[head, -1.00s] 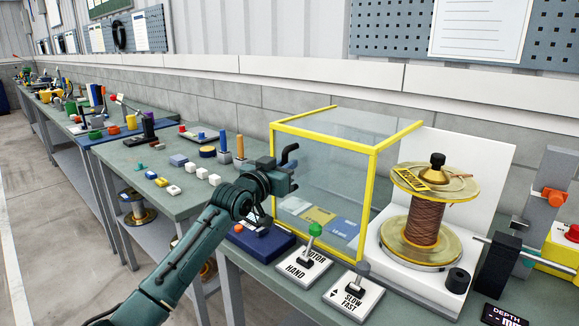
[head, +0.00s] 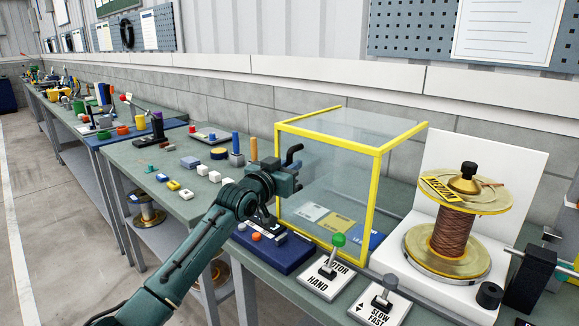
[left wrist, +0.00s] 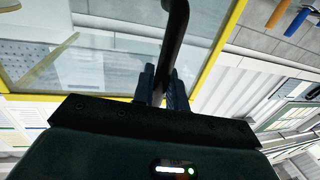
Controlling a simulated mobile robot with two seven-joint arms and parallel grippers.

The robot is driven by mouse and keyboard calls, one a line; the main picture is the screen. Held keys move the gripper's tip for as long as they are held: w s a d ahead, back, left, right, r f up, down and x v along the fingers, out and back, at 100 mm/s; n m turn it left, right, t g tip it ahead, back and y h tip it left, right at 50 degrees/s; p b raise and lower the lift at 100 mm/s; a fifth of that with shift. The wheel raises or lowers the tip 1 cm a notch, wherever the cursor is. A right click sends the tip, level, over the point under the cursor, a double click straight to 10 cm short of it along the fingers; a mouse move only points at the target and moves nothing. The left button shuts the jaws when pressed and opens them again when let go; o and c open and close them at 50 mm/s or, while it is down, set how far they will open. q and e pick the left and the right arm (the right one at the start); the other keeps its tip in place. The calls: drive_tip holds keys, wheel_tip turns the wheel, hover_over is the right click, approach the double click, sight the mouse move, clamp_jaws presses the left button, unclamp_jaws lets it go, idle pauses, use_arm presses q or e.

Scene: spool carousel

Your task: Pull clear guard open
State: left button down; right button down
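The clear guard (head: 325,180) is a see-through box with yellow edges. It stands on the bench left of the copper-wound spool (head: 454,232), which is outside it. A black handle (head: 294,150) sticks out on the guard's left side. My left gripper (head: 290,172) is at this handle. In the left wrist view, the fingers (left wrist: 161,86) sit on both sides of the black handle bar (left wrist: 176,32) and look closed on it, with the guard's yellow edge (left wrist: 213,72) behind. My right gripper is not in view.
A green-knobbed motor lever (head: 338,240) and a slow/fast lever (head: 384,296) stand at the bench front. A dark blue tray (head: 272,252) lies below my left gripper. Small blocks and pegs cover the bench further left. Flat coloured cards (head: 338,222) show through the guard.

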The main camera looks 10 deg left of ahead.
use_arm(q)
drive_tip(key=c, duration=1.5)
unclamp_jaws()
drive_tip(key=b+v, duration=0.1)
drive_tip(key=v, duration=1.2)
drive_tip(key=shift+b, duration=0.3)
drive_tip(key=shift+s, duration=0.1)
drive_tip(key=s+f+g+y, duration=0.1)
drive_tip(key=s+f, duration=0.4)
drive_tip(key=f, duration=0.8)
drive_tip(key=s+f+n+g+y+p, duration=0.1)
drive_tip(key=s+f+g, duration=0.1)
drive_tip(key=s+f, duration=0.9)
drive_tip(key=s+a+f+n+g+y+p, duration=0.1)
drive_tip(key=s+f+g+y, duration=0.1)
drive_tip(key=s+f, duration=0.9)
drive_tip(key=s, duration=0.4)
drive_tip(key=shift+g, duration=0.4)
